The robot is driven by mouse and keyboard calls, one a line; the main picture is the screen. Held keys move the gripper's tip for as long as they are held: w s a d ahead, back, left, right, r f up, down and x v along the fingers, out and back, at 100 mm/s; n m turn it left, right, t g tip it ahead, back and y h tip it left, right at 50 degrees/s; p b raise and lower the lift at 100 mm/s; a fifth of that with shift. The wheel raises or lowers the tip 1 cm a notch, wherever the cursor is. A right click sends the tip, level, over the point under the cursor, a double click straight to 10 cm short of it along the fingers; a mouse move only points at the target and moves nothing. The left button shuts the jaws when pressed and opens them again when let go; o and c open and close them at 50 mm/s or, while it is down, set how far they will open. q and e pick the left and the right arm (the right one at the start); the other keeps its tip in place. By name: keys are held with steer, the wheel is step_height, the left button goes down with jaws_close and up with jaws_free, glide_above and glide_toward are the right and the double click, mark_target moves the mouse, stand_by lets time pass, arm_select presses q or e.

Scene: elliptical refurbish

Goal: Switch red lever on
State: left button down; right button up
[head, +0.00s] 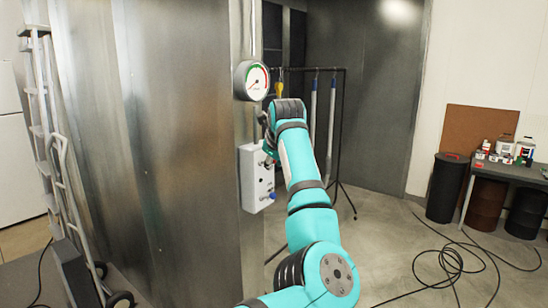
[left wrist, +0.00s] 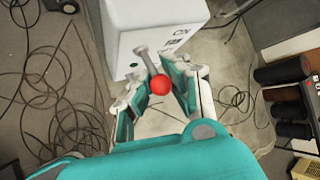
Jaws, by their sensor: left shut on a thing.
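The red lever shows in the left wrist view as a grey rod with a round red knob (left wrist: 160,85). It sticks out from a white control box (left wrist: 118,40) that has dark lettering and a small green dot. My left gripper (left wrist: 157,92) has its teal fingers on both sides of the lever and is shut on it near the knob. In the head view the box (head: 248,190) is mounted on the metal wall's edge, and my left gripper (head: 267,148) is at its upper part. My arm hides the lever there. My right gripper is not in view.
A round gauge (head: 251,81) is fixed above the box. A brushed metal wall (head: 180,160) fills the left side, with a ladder (head: 42,120) beside it. A black cable (head: 450,262) lies on the floor at right, near dark drums (head: 445,188) and a table.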

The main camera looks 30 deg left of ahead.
arm_select(q)
steer(key=shift+a+r+p, duration=0.25)
steer(key=shift+r+p, duration=0.05)
steer(key=shift+r, duration=0.35)
steer(key=c, duration=1.4)
jaws_free()
steer(key=shift+o, duration=1.4)
steer(key=shift+f+h, duration=0.1)
steer(key=shift+h, duration=0.2)
steer(key=shift+s+a, duration=0.1)
steer(key=shift+s, duration=0.05)
steer(key=shift+f, duration=0.1)
steer(key=shift+s+d+r, duration=0.15)
steer(key=shift+d+r, duration=0.2)
steer(key=shift+r, duration=0.05)
steer(key=v, duration=1.1)
